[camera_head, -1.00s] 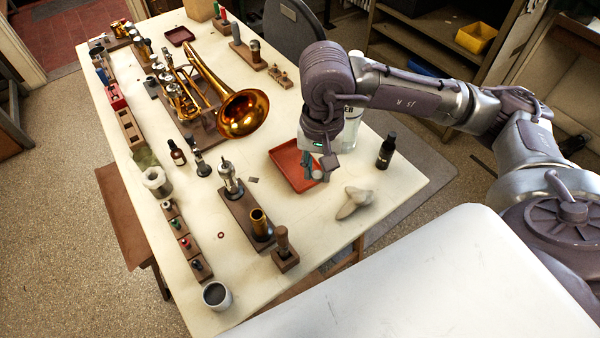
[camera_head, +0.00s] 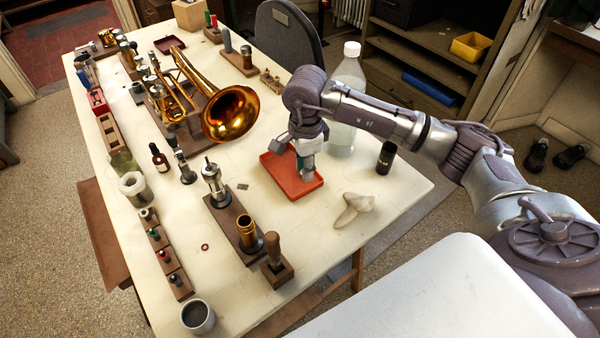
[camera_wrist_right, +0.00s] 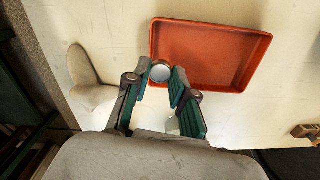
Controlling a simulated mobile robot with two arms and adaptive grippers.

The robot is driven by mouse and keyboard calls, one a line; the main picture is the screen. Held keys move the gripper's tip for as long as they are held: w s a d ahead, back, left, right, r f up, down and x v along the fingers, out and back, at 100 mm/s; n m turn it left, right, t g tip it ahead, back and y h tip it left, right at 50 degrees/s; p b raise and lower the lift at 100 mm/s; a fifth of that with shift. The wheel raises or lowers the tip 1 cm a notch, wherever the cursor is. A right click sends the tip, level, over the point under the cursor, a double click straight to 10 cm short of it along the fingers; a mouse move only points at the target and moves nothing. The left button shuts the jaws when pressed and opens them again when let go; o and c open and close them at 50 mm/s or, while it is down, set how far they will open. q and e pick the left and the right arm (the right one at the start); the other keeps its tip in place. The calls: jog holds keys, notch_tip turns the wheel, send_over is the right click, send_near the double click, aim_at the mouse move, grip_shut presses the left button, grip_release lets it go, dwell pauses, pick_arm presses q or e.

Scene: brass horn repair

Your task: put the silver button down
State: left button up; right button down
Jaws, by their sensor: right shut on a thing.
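The silver button (camera_wrist_right: 160,73) is a small round disc between the fingertips of my right gripper (camera_wrist_right: 162,76) in the right wrist view. The right gripper is shut on it. In the head view my right gripper (camera_head: 306,174) points down at the right part of the red tray (camera_head: 272,172), and the button is hidden there. In the right wrist view the button overlaps a corner of the empty-looking tray (camera_wrist_right: 215,55). I cannot tell how high the button is above it. My left gripper is not in view.
A clear bottle (camera_head: 346,100) with a white cap stands behind my right gripper. A dark small bottle (camera_head: 386,158) stands to its right. The brass horn (camera_head: 228,113) lies at the back left.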

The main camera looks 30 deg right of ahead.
aim_at(301, 183)
jog(key=shift+w+d+f, duration=0.1)
jog(key=shift+w+f, duration=0.65)
jog(key=shift+w, duration=0.35)
notch_tip(301, 183, down, 4)
jog(key=shift+r+p, duration=0.1)
jog(key=shift+p, duration=0.25)
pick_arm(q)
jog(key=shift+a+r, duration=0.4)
pick_arm(e)
jog(key=shift+f, duration=0.2)
jog(key=c, duration=1.2)
grip_release()
jog(key=shift+c, duration=0.2)
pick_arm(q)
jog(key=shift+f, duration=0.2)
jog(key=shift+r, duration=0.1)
pick_arm(e)
jog(key=shift+r, duration=0.15)
